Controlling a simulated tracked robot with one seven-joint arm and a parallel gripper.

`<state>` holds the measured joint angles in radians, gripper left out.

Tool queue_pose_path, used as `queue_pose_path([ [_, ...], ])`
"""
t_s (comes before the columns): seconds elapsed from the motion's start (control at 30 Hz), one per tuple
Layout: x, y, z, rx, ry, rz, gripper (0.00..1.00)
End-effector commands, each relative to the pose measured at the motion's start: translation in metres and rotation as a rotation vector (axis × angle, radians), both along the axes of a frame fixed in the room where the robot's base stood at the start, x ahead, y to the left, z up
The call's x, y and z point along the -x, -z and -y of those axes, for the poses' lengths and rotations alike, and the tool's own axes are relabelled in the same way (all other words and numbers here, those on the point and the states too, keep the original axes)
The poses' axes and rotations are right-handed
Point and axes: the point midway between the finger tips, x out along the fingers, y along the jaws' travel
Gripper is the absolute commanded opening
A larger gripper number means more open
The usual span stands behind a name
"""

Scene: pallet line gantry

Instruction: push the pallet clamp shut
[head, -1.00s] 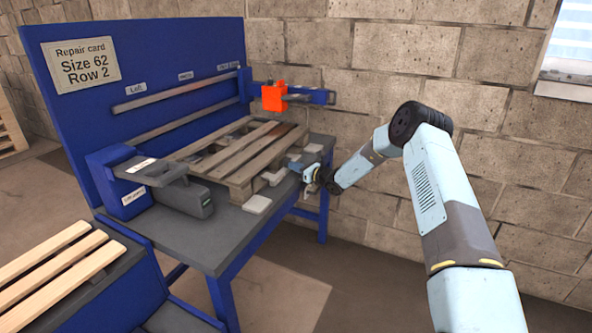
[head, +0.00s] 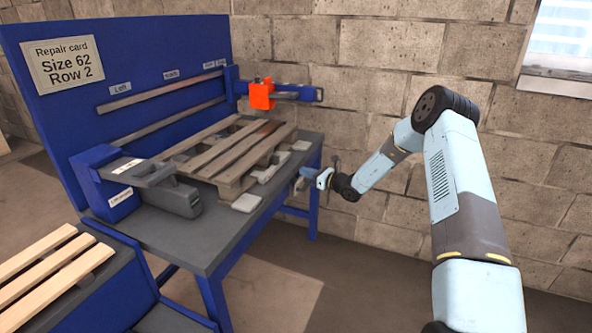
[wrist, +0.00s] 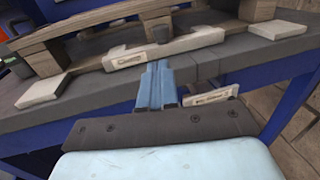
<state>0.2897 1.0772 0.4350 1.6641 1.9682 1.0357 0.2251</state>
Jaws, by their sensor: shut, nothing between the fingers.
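A pale bar with a slot (wrist: 165,49), which looks like the pallet clamp, lies along the near side of the worn wooden pallet (head: 232,150). In the head view it is a small pale piece (head: 266,172) at the pallet's edge. I cannot tell how far it is from shut. A second slotted pale piece (wrist: 212,96) sits lower, at the bench edge, right of my fingers. My gripper (head: 302,180) is shut and empty at the bench's front edge. In the wrist view its blue fingertips (wrist: 157,68) point toward the long bar; contact cannot be told.
The pallet lies on a grey-topped blue bench (head: 210,238). White pads (head: 246,202) flank the pale bar. An orange block (head: 262,95) is on a blue arm behind. A grey unit (head: 180,199) stands left. Floor is free in front of the bench.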

Motion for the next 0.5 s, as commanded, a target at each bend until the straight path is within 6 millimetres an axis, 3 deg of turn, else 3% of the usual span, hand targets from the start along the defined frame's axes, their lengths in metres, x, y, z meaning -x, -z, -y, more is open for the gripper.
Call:
queue_pose_path([
  [0.2, 0.013, 0.0, 0.019, 0.001, 0.0, 0.001, 0.0],
  [0.5, 0.016, 0.0, 0.021, 0.001, -0.001, 0.001, 0.0],
])
